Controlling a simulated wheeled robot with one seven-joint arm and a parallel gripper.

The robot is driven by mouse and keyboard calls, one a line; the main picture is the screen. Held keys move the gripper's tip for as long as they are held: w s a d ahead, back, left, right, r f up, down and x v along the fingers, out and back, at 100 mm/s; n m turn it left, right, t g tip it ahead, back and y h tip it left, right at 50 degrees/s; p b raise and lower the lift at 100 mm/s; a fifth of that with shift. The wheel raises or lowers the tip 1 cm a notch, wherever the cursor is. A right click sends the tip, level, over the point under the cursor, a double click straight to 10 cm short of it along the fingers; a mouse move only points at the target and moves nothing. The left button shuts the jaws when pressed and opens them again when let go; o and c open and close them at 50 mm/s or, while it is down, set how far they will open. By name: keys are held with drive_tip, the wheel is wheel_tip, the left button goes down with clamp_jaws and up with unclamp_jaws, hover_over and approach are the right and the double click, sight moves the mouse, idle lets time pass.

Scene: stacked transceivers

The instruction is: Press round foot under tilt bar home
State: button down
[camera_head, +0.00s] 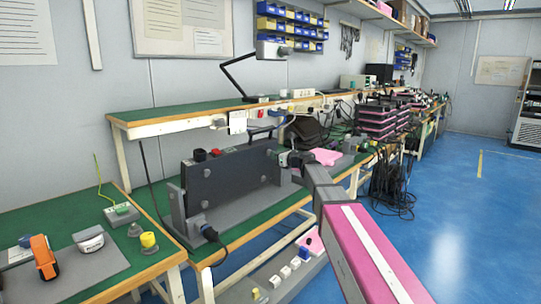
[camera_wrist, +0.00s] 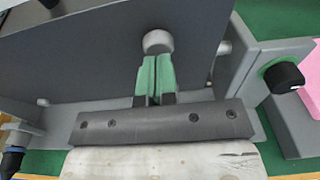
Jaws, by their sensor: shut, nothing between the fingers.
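A light grey round foot (camera_wrist: 157,41) shows against a dark flat panel (camera_wrist: 90,45) in the wrist view. My gripper (camera_wrist: 156,60) is shut and empty, its green fingers side by side. The fingertips are right at the foot's lower edge in the picture; I cannot tell whether they touch it. In the head view, a dark boxy unit (camera_head: 230,184) stands in a grey stand on the green bench. My gripper (camera_head: 285,159) is at its right end there, small and partly hidden. I cannot make out the tilt bar or how far the foot sticks out.
A black plug with a cable (camera_head: 209,232) is at the unit's front corner. A pink pad (camera_head: 326,156) lies behind. The blue floor (camera_head: 470,220) is clear at right.

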drive_tip(key=shift+w+a+r, duration=0.15)
drive_tip(key=shift+w+a, duration=0.25)
drive_tip(key=shift+a, duration=0.05)
drive_tip(key=shift+s, duration=0.1)
drive_tip(key=s+d, duration=0.1)
drive_tip(key=d, duration=0.1)
drive_tip(key=s+d+f, duration=0.1)
drive_tip(key=s, duration=0.1)
drive_tip(key=shift+d+f, duration=0.1)
drive_tip(key=shift+d, duration=0.3)
idle(0.3)
drive_tip(key=s+d+f+n+g+h, duration=0.3)
drive_tip(key=s+d+f+n, duration=0.35)
drive_tip(key=f, duration=0.55)
drive_tip(key=s+d+f+n+g+h, duration=0.35)
drive_tip(key=s+f+n, duration=0.45)
drive_tip(key=s+f, duration=0.3)
drive_tip(key=s+d+f+n+g+h, duration=0.4)
drive_tip(key=s+d+f+n+h, duration=0.3)
drive_tip(key=s+d+f+n, duration=0.4)
drive_tip(key=s+d, duration=0.1)
drive_tip(key=s, duration=0.3)
drive_tip(key=shift+s+d+f, duration=0.2)
drive_tip(key=shift+f, duration=0.15)
